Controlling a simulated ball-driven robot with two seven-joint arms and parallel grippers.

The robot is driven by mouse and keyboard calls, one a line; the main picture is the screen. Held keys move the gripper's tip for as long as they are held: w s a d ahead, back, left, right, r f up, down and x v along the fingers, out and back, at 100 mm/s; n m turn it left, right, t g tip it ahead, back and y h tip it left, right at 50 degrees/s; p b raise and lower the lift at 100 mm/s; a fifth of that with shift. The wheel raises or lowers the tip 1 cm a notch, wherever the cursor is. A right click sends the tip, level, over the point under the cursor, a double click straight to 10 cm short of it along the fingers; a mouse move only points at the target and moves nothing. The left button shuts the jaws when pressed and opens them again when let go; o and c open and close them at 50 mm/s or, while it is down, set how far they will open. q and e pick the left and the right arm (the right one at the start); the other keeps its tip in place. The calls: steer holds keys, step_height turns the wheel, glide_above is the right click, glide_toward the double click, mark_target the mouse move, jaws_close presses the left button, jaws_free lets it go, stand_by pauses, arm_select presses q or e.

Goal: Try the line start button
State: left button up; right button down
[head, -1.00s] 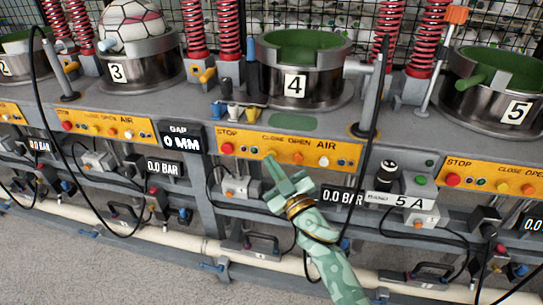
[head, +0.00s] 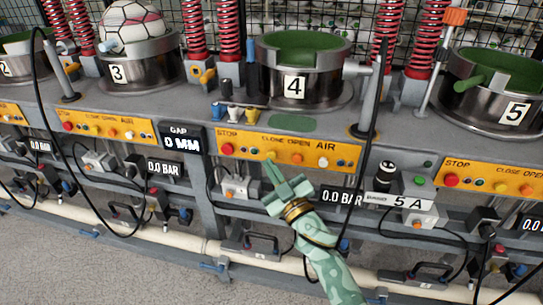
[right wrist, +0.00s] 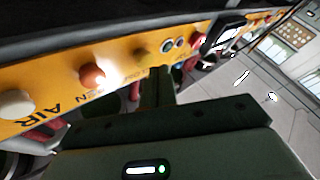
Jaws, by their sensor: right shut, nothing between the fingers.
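My right gripper (head: 276,172) is shut and empty, just below the lower edge of the yellow panel (head: 340,163) of station 4. The panel carries a red STOP button (head: 227,149), a CLOSE button (head: 271,154), an orange OPEN button (head: 297,158) and a white AIR button (head: 341,162). In the right wrist view, the shut fingers (right wrist: 160,75) are close to the panel (right wrist: 125,62), near the orange button (right wrist: 92,76). I cannot tell whether they touch. A green button (head: 420,181) tops a grey box right of my gripper. No label reads as line start. My left gripper is out of view.
Station 4's mould (head: 322,88) stands behind the panel; a ball (head: 131,22) sits in mould 3. Black cables hang across the front, and a pale pipe (head: 185,240) runs low.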

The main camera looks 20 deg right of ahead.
steer(key=shift+s+a, duration=0.15)
steer(key=shift+s, duration=0.1)
steer(key=s+a, duration=0.1)
steer(key=s, duration=0.1)
steer(key=s+a+p, duration=0.1)
steer(key=s, duration=0.1)
steer(key=shift+a, duration=0.35)
stand_by(0.8)
